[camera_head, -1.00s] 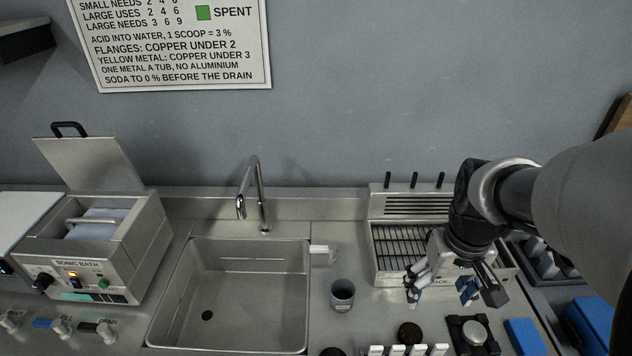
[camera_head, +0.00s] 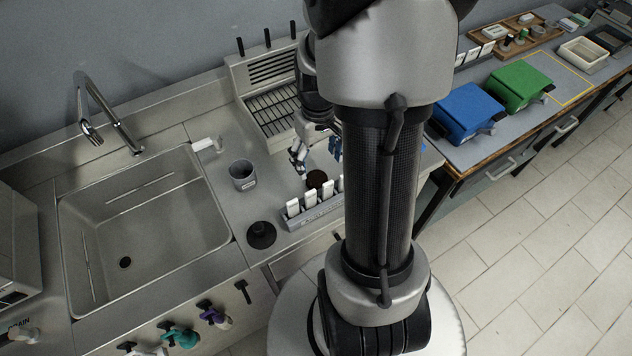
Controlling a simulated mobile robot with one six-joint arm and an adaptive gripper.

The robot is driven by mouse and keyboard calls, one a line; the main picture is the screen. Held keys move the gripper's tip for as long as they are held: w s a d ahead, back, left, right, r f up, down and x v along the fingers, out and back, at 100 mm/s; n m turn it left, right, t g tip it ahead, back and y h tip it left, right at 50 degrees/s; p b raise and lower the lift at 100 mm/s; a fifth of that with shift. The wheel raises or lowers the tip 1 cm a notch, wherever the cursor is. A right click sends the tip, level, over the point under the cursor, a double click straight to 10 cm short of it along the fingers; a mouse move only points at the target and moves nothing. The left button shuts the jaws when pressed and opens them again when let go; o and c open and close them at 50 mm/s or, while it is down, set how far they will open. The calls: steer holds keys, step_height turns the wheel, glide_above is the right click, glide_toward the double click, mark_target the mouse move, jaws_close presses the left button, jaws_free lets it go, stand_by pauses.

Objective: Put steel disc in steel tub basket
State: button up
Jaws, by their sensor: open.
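My gripper (camera_head: 317,154) is open, fingers pointing down, in front of the slatted rack unit (camera_head: 270,112) and just behind a dark round piece (camera_head: 316,179) on the steel counter. Nothing shows between its fingers. My arm stands across the middle of the view and hides the counter to the right of the gripper. I cannot make out the steel disc now; that part of the counter is behind my arm. I cannot identify a steel tub basket. A blue-lidded tub (camera_head: 467,110) and a green-lidded tub (camera_head: 519,86) stand on the right bench.
A sink (camera_head: 150,235) with a tap (camera_head: 105,115) is at left. A grey cup (camera_head: 242,174), a black knobbed piece (camera_head: 261,235) and a row of white tags (camera_head: 310,208) crowd the counter. A wooden tray (camera_head: 545,33) and a white tray (camera_head: 583,53) lie far right.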

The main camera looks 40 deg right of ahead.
mark_target(317, 178)
step_height(317, 178, down, 7)
steer(key=b, duration=0.3)
steer(key=shift+w+f, duration=0.1)
steer(key=shift+f, duration=0.1)
steer(key=shift+r, duration=0.1)
steer(key=shift+a, duration=0.1)
steer(key=c, duration=1.3)
step_height(317, 178, up, 20)
steer(key=p, duration=0.7)
